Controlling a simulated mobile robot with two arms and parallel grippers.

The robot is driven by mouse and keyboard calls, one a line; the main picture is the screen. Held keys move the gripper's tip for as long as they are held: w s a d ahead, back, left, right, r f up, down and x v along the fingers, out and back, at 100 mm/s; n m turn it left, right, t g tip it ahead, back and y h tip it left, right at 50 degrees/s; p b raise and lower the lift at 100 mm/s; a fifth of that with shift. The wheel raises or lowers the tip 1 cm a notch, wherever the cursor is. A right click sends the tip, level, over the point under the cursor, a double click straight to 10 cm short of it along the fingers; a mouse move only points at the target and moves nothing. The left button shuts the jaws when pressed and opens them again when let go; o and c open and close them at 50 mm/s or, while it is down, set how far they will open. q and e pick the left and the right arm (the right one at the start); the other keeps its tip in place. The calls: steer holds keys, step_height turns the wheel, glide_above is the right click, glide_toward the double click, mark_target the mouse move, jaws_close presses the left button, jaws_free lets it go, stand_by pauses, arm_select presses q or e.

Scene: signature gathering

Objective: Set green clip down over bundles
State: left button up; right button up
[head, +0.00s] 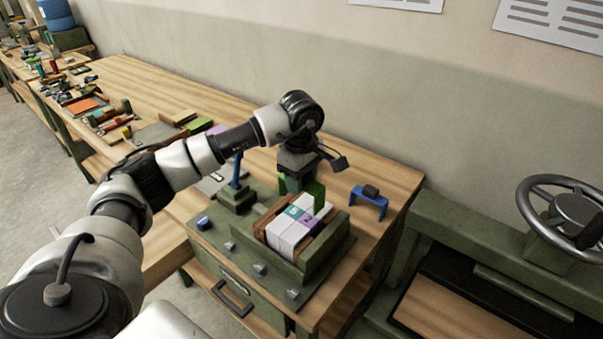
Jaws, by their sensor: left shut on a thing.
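My left gripper (297,170) points down at the workbench and is shut on the green clip (318,192), a bridge shape with legs hanging down. The clip is over the far end of the white bundles (287,236). I cannot tell whether it touches them. The bundles lie side by side in a wood-lined green holder (325,258), with teal and purple numbered labels on top. The gripper hides part of the clip's top. My right gripper is not in view.
A blue clip (369,206) stands on the bench right of the holder. A blue-handled lever tool (236,190) stands left of it, near a blue knob (204,223). A press with a handwheel (563,210) is at the right. The wall is close behind.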

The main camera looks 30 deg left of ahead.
mark_target(301, 217)
arm_select(q)
steer(key=shift+f, duration=0.4)
steer(key=shift+w+a+f+b, duration=0.2)
steer(key=shift+w+f+b, duration=0.1)
steer(key=shift+f, duration=0.3)
steer(key=shift+w+a+f+b, duration=0.2)
steer(key=shift+f+b, duration=0.1)
steer(key=shift+f, duration=0.3)
steer(key=shift+s+d+f+b, duration=0.2)
steer(key=shift+s+f+b, duration=0.1)
steer(key=shift+f+b, duration=0.3)
steer(key=shift+w+a+f+b, duration=0.15)
steer(key=shift+f+b, duration=0.25)
steer(key=shift+f, duration=0.95)
steer(key=shift+f+b, duration=0.3)
steer(key=shift+f, duration=0.25)
step_height(301, 217, down, 3)
steer(key=b, duration=0.2)
steer(key=shift+r+b, duration=0.1)
steer(key=shift+b, duration=0.2)
